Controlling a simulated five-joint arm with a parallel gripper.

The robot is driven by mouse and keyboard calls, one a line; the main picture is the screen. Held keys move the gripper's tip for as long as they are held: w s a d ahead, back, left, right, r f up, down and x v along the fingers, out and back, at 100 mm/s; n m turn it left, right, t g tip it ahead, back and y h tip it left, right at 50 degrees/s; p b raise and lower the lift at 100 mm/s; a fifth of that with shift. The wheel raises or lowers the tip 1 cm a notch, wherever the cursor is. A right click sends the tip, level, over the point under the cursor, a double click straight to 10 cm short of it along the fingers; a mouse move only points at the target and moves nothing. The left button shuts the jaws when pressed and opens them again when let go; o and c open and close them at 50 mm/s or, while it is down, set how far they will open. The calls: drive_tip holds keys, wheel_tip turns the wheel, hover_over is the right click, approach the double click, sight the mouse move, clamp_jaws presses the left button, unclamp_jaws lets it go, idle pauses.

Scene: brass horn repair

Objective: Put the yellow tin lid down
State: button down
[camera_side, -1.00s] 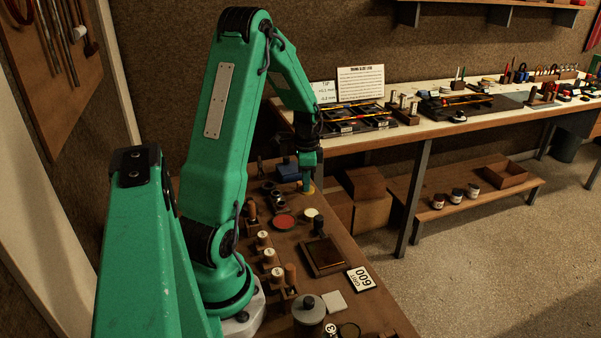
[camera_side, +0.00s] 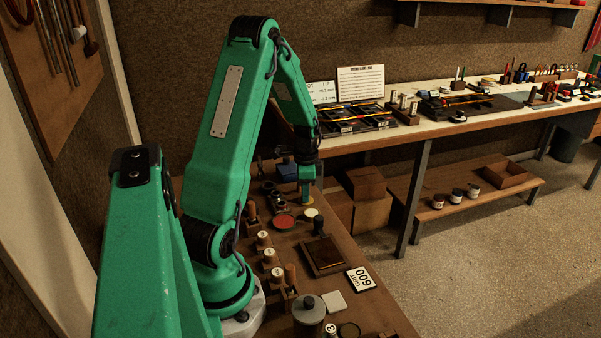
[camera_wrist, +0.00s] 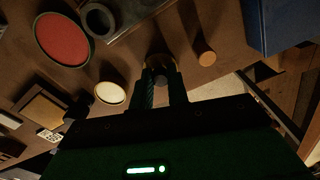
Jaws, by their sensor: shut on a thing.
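The yellow tin lid (camera_side: 307,201) is at the tips of my gripper (camera_side: 306,190), low over the far part of the brown bench. In the wrist view, the lid's yellowish rim (camera_wrist: 157,58) shows just beyond my gripper (camera_wrist: 161,76). The fingers are shut on a small dark middle part of it. Much of the lid is hidden by the fingers. I cannot tell whether its underside touches the bench.
Near the lid are a red disc (camera_side: 284,222), a cream disc (camera_side: 311,213) and a blue block (camera_side: 287,168). A wooden peg (camera_wrist: 205,52) stands close by in the wrist view. A square wooden tray (camera_side: 323,256) lies nearer the camera. The bench's right edge is close.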

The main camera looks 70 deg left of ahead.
drive_tip(key=shift+f, duration=0.2)
drive_tip(key=c, duration=1.4)
unclamp_jaws()
drive_tip(key=shift+o, duration=0.2)
drive_tip(key=shift+r, duration=0.15)
wheel_tip(320, 180, up, 12)
drive_tip(key=shift+d+r, duration=0.1)
drive_tip(key=shift+r, duration=0.05)
